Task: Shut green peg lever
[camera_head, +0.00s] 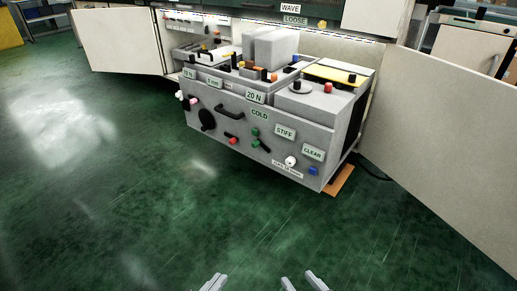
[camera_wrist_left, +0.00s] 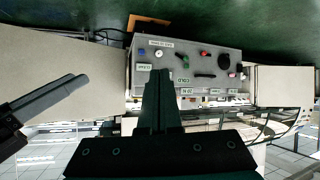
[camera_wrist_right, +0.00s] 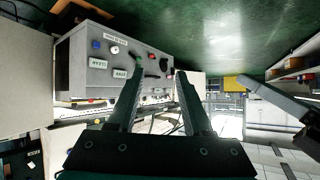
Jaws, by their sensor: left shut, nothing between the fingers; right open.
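My left gripper (camera_head: 213,283) is shut and empty at the bottom of the head view, well short of the panel. My right gripper (camera_head: 303,282) is open and empty to its right, also apart from the panel; its fingers show in the right wrist view (camera_wrist_right: 160,72).
Near the lever are a red peg (camera_head: 233,141), a white knob (camera_head: 290,161), a blue knob (camera_head: 313,171), a black round knob (camera_head: 207,120) and a black handle (camera_head: 229,112). Pale doors (camera_head: 120,42) stand open on both sides. The green floor (camera_head: 130,190) in front is clear.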

